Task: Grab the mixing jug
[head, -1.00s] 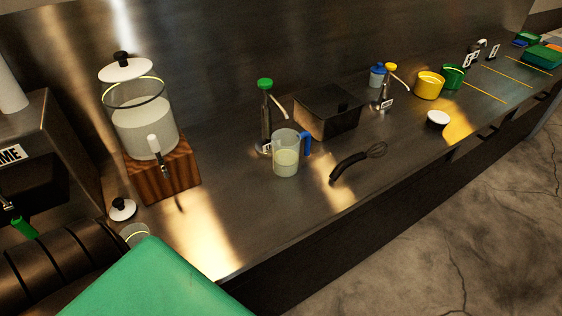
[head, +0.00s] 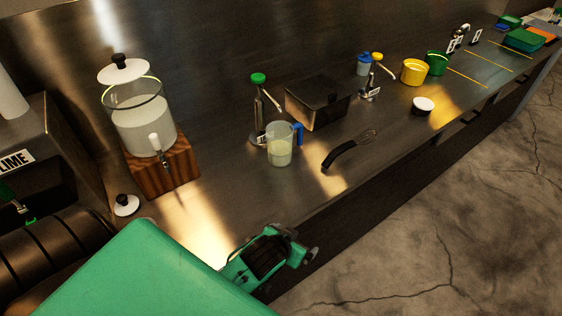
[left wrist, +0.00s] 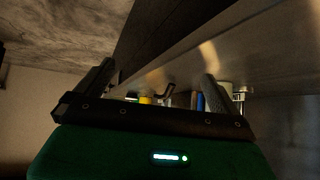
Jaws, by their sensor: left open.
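The mixing jug (head: 280,152) is clear, with a blue handle on its right side and pale liquid inside. It stands upright on the steel counter (head: 225,205), in the middle of the head view. My left gripper (head: 300,240) is green and black, open and empty, at the counter's front edge, nearer to me than the jug and apart from it. In the left wrist view, its two fingers (left wrist: 155,85) are spread, with the counter beyond. A blue upright strip beside the right finger there may be the jug's handle; I cannot tell. My right gripper is not in view.
A whisk (head: 350,148) lies to the right. A large dispenser (head: 143,125) on a wooden base stands left. Counter in front of the jug is clear.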

